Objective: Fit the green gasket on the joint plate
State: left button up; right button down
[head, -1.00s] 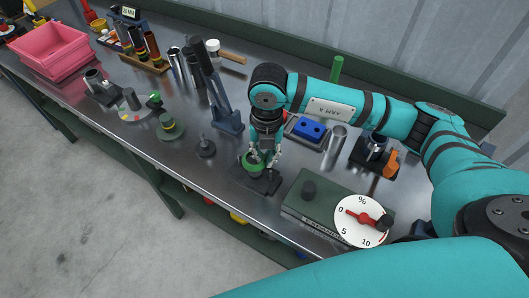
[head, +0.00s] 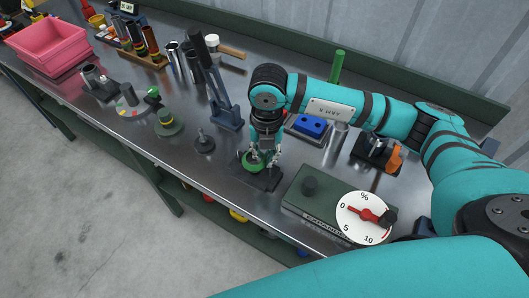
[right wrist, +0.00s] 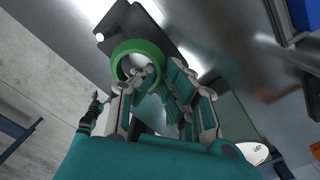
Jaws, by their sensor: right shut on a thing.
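The green gasket (head: 248,165) is a thick green ring. My right gripper (head: 263,157) points down and is shut on its wall, with a finger reaching inside the ring; this also shows in the right wrist view, where the gasket (right wrist: 121,58) is at the upper middle. The dark joint plate (head: 268,182) lies on the bench directly under the gasket. In the right wrist view the plate (right wrist: 127,20) extends beyond the ring on two sides. I cannot tell whether the ring touches the plate. The plate's middle is hidden by ring and fingers.
The expander box (head: 312,200) with its percent dial (head: 363,217) stands close right of the plate. A tall dark lever tool (head: 223,105) stands behind left, a small knobbed post (head: 204,142) left. Bare bench lies left of the plate.

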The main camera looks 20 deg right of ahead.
jog(key=shift+f+b, duration=1.2)
jog(key=shift+f, duration=0.3)
jog(key=shift+s, duration=0.1)
jog(key=c, duration=1.4)
grip_release()
